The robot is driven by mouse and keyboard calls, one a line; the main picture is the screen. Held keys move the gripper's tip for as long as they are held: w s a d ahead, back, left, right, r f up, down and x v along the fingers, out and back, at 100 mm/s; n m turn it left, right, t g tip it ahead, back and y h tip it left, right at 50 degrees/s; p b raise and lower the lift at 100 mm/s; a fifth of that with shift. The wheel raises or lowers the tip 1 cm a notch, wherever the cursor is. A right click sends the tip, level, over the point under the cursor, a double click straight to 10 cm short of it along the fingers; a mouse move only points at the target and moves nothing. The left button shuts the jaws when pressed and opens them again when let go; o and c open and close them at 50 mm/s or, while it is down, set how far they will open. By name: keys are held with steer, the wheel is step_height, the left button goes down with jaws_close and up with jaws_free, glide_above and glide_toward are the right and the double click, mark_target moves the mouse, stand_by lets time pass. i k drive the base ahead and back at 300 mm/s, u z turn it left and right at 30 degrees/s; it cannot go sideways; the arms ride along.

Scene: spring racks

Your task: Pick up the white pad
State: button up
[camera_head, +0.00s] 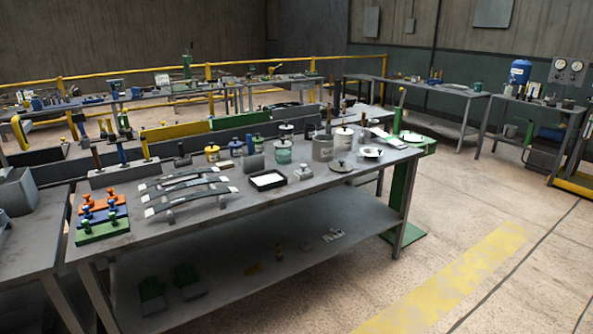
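A white pad (268,179) lies flat inside a dark, low-rimmed square tray (258,188) near the front edge of the long grey workbench (215,215). It is small in the view. Other pale flat things lie at the bench's right end: a white sheet-like piece (381,133) and a round whitish disc (412,138). My gripper is not in view.
Curved leaf springs (186,190) lie left of the tray. Blue, orange and green blocks with knobs (101,215) stand at the left end. A small knobbed weight (303,173) and several canisters (323,147) stand right and behind. Floor in front is clear.

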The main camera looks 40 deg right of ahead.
mark_target(305, 173)
steer(key=u, duration=0.1)
steer(key=i, duration=0.9)
steer(key=u, duration=0.25)
